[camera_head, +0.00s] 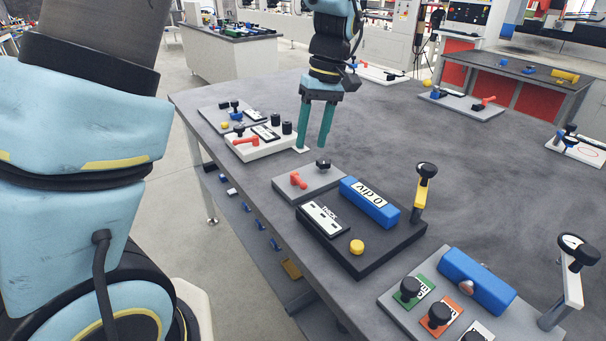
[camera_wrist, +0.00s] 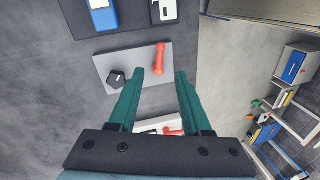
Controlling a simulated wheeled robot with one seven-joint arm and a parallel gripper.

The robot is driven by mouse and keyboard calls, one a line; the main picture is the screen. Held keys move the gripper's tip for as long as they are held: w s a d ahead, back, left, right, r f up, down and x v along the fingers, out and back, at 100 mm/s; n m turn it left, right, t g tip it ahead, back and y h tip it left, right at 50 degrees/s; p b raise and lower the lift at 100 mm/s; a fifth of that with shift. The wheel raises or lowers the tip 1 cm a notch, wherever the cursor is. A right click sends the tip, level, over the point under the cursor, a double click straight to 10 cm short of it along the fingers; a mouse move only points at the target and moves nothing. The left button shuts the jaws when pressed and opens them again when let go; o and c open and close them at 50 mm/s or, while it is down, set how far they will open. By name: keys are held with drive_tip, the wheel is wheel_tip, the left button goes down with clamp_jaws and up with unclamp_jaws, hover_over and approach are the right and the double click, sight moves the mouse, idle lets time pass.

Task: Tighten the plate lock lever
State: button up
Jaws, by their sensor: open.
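A red lever (camera_head: 298,180) stands on a small grey plate (camera_head: 318,188) near the left edge of the table, with a black knob (camera_head: 323,164) beside it. I see no label naming it as the plate lock lever. My gripper (camera_head: 313,147) is open and empty, pointing down just beyond the plate in the head view. In the wrist view the red lever (camera_wrist: 160,57) lies just past the tips of my gripper (camera_wrist: 159,73), roughly between them. The black knob (camera_wrist: 116,78) is left of the left finger. No contact with the lever shows.
A black base (camera_head: 400,245) with a blue block and a yellow button is nearer. A white plate (camera_head: 262,148) with another red lever and black knobs lies beyond.

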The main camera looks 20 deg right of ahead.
sight(302, 181)
drive_tip(key=f, duration=0.3)
drive_tip(key=a+f+p, duration=0.1)
drive_tip(key=f, duration=0.2)
drive_tip(key=a+f+p, duration=0.1)
drive_tip(key=f, duration=0.3)
drive_tip(key=shift+f, duration=0.1)
clamp_jaws()
idle(0.3)
